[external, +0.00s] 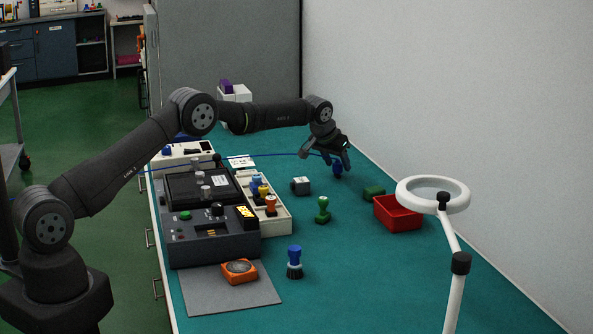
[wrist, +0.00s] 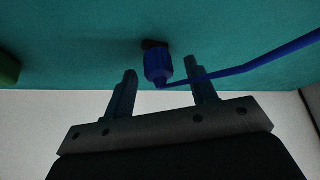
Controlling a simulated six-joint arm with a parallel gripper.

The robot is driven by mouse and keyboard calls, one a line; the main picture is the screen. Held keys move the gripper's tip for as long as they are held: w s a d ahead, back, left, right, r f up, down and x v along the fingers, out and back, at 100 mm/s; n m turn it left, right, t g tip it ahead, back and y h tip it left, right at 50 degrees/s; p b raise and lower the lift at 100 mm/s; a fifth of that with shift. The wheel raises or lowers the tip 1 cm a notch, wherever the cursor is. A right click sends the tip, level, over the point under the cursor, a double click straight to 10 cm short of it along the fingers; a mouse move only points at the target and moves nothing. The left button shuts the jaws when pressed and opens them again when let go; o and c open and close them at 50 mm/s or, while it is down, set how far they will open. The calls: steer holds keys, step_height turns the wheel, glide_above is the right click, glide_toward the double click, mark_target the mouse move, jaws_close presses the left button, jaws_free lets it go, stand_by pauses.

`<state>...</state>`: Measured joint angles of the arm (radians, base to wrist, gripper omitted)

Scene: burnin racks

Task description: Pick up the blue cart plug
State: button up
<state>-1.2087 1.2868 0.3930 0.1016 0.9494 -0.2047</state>
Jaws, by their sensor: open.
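The blue cart plug (wrist: 158,66) is in the wrist view, with a blue cable running from it to the right. In the external view the plug (external: 337,168) is low on the teal bench, just below my gripper (external: 329,163). My gripper (wrist: 160,82) is open, pointing down. In the wrist view the plug shows between and slightly beyond the two fingertips, and neither finger visibly touches it. In the external view the fingers partly hide the space around the plug.
The blue cable (external: 240,157) stretches left across the bench. A white wall borders the right side.

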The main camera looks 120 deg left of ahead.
steer(key=shift+w+a+f, duration=0.1)
steer(key=shift+a+f, duration=0.2)
steer(key=shift+f, duration=0.25)
steer(key=c, duration=1)
steer(key=shift+c, duration=0.3)
steer(key=shift+r, duration=0.15)
